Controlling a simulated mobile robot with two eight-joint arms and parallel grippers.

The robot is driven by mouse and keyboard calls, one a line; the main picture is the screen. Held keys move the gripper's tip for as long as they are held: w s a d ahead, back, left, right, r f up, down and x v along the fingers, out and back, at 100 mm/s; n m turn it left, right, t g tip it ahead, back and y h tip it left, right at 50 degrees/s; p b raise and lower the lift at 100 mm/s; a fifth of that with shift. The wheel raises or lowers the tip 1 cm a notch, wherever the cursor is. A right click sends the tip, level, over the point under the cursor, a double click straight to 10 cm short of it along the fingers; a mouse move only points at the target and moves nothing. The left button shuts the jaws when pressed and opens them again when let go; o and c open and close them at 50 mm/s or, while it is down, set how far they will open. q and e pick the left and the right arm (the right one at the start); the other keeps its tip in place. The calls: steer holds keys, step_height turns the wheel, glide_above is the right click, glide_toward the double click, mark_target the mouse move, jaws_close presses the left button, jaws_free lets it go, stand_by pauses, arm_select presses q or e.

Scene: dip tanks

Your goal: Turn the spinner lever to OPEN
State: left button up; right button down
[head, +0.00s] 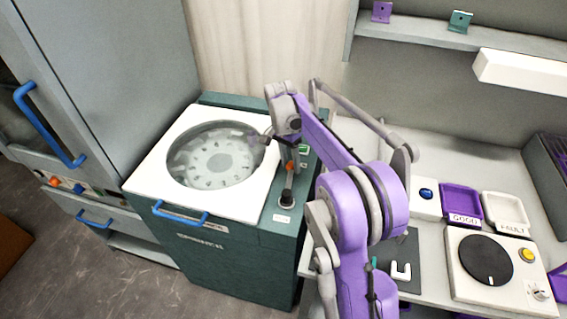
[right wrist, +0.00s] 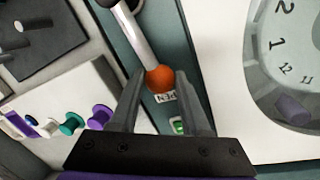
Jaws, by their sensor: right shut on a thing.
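The spinner (head: 215,225) is a teal cabinet with a white top and a round clear lid window (head: 215,155). Its lever, a metal rod with an orange ball knob (head: 290,167), stands on the panel right of the lid. The knob (right wrist: 160,79) also shows in the right wrist view, beside a small white label (right wrist: 166,97) that appears upside down and seems to read OPEN. My right gripper (head: 292,158) is at the knob from above, its fingers (right wrist: 158,84) shut on it. The fingers partly hide the panel. My left gripper is out of view.
A blue handle (head: 180,215) sits on the lid's front edge. A grey cabinet (head: 100,80) stands at left. The bench at right holds a blue button box (head: 426,195), purple and white trays, and a dial unit (head: 486,262). A shelf (head: 440,38) runs above.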

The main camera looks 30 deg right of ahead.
steer(key=shift+s+d+m, duration=0.4)
steer(key=shift+d+m, duration=0.05)
steer(key=shift+m, duration=0.25)
steer(key=shift+c, duration=1.9)
jaws_free()
step_height(320, 180, up, 11)
steer(key=w, duration=0.2)
steer(key=shift+f+p, duration=0.15)
steer(key=shift+p, duration=0.2)
steer(key=shift+a, duration=0.15)
